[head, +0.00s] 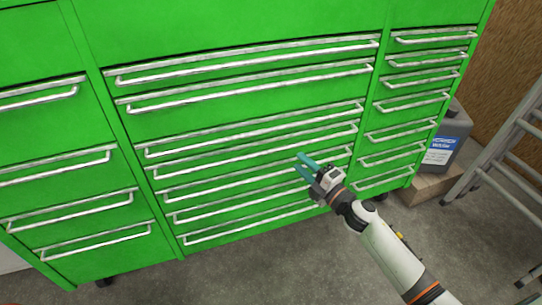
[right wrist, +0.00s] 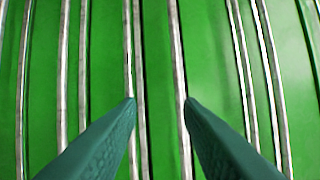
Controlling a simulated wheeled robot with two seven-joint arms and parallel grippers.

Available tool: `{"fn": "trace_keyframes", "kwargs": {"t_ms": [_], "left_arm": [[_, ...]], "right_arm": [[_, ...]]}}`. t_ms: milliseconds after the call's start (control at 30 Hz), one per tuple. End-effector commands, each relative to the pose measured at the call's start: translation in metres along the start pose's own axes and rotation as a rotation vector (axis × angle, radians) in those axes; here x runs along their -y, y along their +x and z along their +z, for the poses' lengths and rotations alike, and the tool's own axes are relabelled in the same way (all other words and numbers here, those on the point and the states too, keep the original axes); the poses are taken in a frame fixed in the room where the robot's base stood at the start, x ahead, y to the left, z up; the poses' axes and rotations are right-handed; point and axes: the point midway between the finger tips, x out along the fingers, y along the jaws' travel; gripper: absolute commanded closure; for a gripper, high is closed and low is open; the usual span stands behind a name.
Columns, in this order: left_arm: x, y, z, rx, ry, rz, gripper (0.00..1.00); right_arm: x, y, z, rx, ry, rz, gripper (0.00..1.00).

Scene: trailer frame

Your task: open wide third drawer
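The green cabinet has a wide middle column of drawers with long silver bar handles, all appearing shut. The wide third drawer's handle (head: 230,137), counted from the top visible one, runs across the middle of the head view. My right gripper (head: 299,163) is open and empty in front of the wide column. In the head view it overlaps the lower handles, below the third one; its distance from the front is unclear. In the right wrist view, silver bars run between and beside the open teal fingers (right wrist: 159,101); contact cannot be told. My left gripper is not in view.
Narrower drawer columns flank the wide one on the left (head: 70,205) and right (head: 410,103). A grey jug (head: 446,140) stands on a box at the right, beside a metal ladder (head: 505,135). Concrete floor (head: 270,270) is clear in front.

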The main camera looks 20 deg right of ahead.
Motion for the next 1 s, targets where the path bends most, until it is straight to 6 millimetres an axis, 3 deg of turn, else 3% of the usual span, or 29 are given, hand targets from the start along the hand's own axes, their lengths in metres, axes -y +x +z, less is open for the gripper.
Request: {"fn": "trace_keyframes", "kwargs": {"t_ms": [267,700,1000], "left_arm": [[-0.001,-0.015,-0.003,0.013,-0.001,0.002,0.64],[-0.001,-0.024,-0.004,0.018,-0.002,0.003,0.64],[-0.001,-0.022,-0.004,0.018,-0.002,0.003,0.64]], "right_arm": [[0.021,0.013,0.011,0.059,-0.104,-0.065,0.67],[0.025,0.093,0.016,0.057,-0.100,-0.063,0.67],[0.026,0.123,0.017,0.056,-0.099,-0.061,0.67]]}}
